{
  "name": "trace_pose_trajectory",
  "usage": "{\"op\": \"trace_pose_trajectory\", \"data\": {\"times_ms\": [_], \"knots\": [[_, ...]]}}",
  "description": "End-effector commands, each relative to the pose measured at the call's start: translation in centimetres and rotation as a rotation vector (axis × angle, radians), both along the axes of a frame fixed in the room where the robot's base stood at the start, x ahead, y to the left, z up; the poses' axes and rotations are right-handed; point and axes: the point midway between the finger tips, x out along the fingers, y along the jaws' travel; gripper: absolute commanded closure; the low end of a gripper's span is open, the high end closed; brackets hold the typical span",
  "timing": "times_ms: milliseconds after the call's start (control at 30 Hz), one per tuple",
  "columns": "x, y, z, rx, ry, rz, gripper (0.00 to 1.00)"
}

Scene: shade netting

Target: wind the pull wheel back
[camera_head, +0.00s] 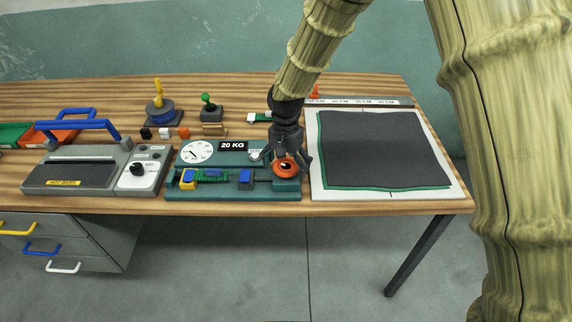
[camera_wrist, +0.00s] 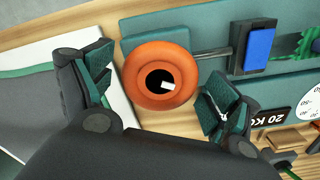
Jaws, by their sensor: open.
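The pull wheel (camera_head: 286,166) is an orange round knob at the right end of a teal test rig (camera_head: 233,191). In the wrist view the orange wheel (camera_wrist: 158,75) shows a dark centre hole with a small white mark. My gripper (camera_head: 290,158) is above the wheel, pointing down. In the wrist view my gripper (camera_wrist: 155,97) is open, one finger on each side of the wheel, with visible gaps. A rod runs from the wheel to a blue-topped clamp (camera_wrist: 259,45). A green strip (camera_head: 208,175) lies between this clamp and another with blue and yellow parts.
A dial gauge (camera_head: 196,151) and a 20 KG plate (camera_head: 233,146) stand behind the rig. A dark sheet on a white board (camera_head: 385,150) lies close on the right. A grey machine with a blue handle (camera_head: 75,127) is at left. Small stands (camera_head: 160,112) are behind.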

Motion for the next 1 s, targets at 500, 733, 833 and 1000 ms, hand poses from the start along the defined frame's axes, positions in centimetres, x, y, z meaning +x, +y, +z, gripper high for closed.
{"op": "trace_pose_trajectory", "data": {"times_ms": [500,733,833,1000], "knots": [[0.00,-0.01,-0.34,0.000,0.000,-0.001,0.38],[0.00,-0.01,-0.33,0.000,0.000,0.000,0.56],[-0.01,-0.02,-0.32,0.000,0.000,0.006,0.56],[0.00,-0.01,-0.27,0.000,0.000,0.049,0.56]]}}
